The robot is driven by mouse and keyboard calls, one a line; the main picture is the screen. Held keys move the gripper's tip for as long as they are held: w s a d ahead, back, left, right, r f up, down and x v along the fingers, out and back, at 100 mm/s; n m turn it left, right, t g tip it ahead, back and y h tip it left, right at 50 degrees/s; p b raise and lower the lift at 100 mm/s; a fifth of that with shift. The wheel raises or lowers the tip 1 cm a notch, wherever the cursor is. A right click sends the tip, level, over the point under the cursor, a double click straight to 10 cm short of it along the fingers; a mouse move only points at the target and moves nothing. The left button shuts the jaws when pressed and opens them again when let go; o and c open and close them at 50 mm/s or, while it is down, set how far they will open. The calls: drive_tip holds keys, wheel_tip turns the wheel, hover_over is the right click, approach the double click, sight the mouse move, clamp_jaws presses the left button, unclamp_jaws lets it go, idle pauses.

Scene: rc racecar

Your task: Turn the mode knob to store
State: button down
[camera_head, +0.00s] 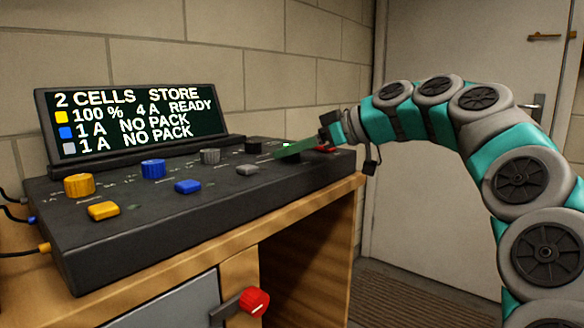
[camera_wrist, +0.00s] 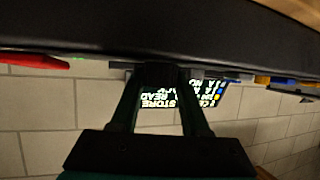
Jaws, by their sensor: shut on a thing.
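The charger console (camera_head: 150,222) sits on a wooden bench, and its display (camera_head: 130,120) reads "2 CELLS STORE" on the top line. My gripper (camera_head: 287,152) reaches in from the right over the console's far right part, with a green finger lying across it. In the wrist view, which is upside down, my gripper (camera_wrist: 160,78) has both fingers closed on a dark knob (camera_wrist: 160,73). This appears to be the mode knob; its pointer and label cannot be read. The fingers mostly hide it in the head view. Another black knob (camera_head: 253,146) stands just left of the fingers.
Yellow (camera_head: 79,185), blue (camera_head: 153,168) and grey (camera_head: 210,156) knobs stand along the console, with coloured buttons in front. A red part (camera_head: 326,149) lies right beside my gripper. A red-knobbed handle (camera_head: 254,302) sticks out below. The wall is behind the display.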

drive_tip(key=shift+m+t+h+b, duration=0.95)
drive_tip(key=shift+m+t+h, duration=0.35)
drive_tip(key=shift+m+t, duration=0.55)
drive_tip(key=shift+m, duration=0.25)
drive_tip(key=shift+c, duration=1.9)
unclamp_jaws()
drive_tip(key=shift+s, duration=0.1)
drive_tip(key=v, duration=0.7)
drive_tip(key=shift+s+d+r, duration=0.15)
drive_tip(key=shift+s, duration=0.1)
